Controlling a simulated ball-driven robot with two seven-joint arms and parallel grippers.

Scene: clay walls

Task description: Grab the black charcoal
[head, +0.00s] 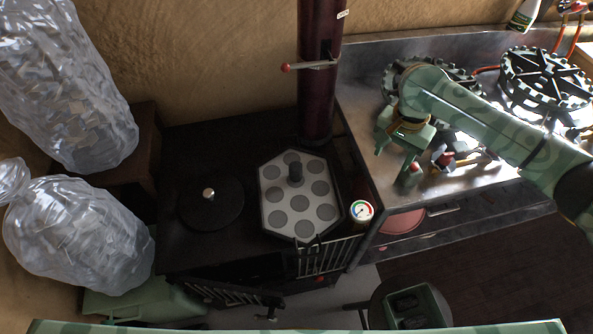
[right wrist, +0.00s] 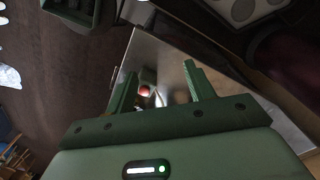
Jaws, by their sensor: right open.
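A small dark lump (head: 441,153) with pale and red bits beside it lies on the steel counter, just right of my right gripper; it may be the black charcoal, but I cannot tell for sure. My right gripper (head: 397,164) is open and empty over the counter's left end, fingers pointing down. In the right wrist view its two fingers (right wrist: 157,70) stand apart, with a small red round thing (right wrist: 145,90) and pale bits showing between them. No clear black lump shows there. My left gripper is not in view.
The steel counter (head: 370,150) bears two black burner grates (head: 545,78). At left stands a dark stove with a hexagonal plate (head: 270,190), a dark red flue pipe (head: 317,75) and a gauge (head: 361,211). Clear plastic bags (head: 80,235) fill the far left. A green crate (head: 415,308) stands below.

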